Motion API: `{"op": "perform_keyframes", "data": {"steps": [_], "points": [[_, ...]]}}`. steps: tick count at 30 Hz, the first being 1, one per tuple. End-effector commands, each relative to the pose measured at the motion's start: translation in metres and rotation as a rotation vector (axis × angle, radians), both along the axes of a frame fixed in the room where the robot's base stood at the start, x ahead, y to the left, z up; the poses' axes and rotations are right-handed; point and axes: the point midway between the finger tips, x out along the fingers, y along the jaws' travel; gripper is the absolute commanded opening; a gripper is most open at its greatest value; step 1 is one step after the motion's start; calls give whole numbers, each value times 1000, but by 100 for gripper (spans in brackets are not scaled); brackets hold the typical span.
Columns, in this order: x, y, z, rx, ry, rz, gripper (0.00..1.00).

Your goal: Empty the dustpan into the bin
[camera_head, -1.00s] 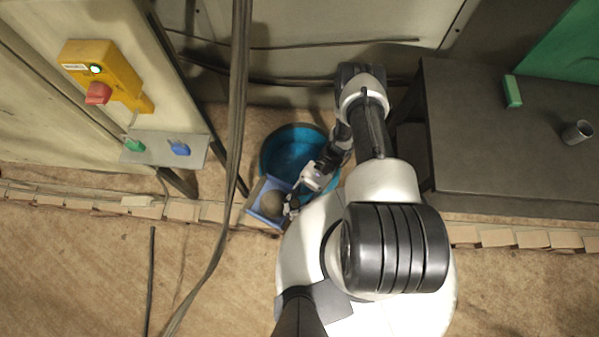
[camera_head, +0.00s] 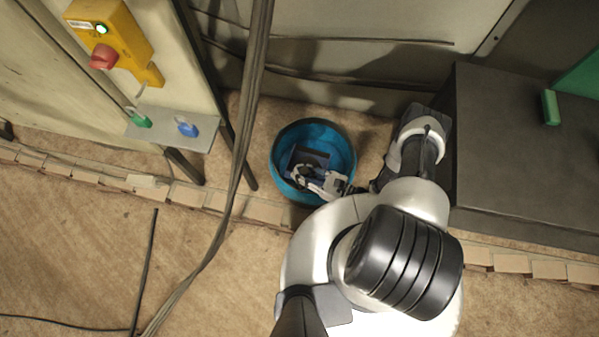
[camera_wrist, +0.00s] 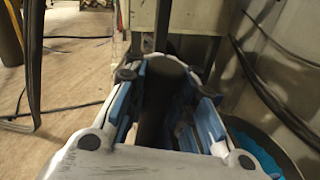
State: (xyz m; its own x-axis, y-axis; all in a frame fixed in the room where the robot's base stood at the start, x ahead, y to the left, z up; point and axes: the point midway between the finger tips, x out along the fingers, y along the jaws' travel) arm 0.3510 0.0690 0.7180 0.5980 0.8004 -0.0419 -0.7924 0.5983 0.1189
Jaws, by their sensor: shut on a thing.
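The bin (camera_head: 345,148) is a round blue tub on the floor, seen from above in the head view. My gripper (camera_head: 308,178) is over the bin's opening, shut on the dustpan (camera_head: 309,158). The dustpan is steeply tilted, showing a dark face with some blue at its edge, within the bin's outline. I cannot tell how far it is above the bin's floor. Its load cannot be seen. In the wrist view my gripper (camera_wrist: 165,90) has blue-padded fingers around a dark piece, and the bin (camera_wrist: 262,150) shows at the lower right.
A hanging cable (camera_head: 245,110) runs down left of the bin. A yellow box with a red button (camera_head: 103,57) and a small shelf (camera_head: 160,131) are at the left. A dark table (camera_head: 510,150) with a green block (camera_head: 550,107) stands at the right.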

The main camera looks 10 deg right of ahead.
Motion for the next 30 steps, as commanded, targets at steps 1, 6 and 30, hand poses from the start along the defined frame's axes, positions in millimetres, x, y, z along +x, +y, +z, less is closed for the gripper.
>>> {"op": "perform_keyframes", "data": {"steps": [1, 6, 30], "points": [[4, -2, 4, 11, 22, 1, 0], [14, -7, 12, 52, 105, 2, 0], [67, -32, 29, 229, 473, 3, 0]]}}
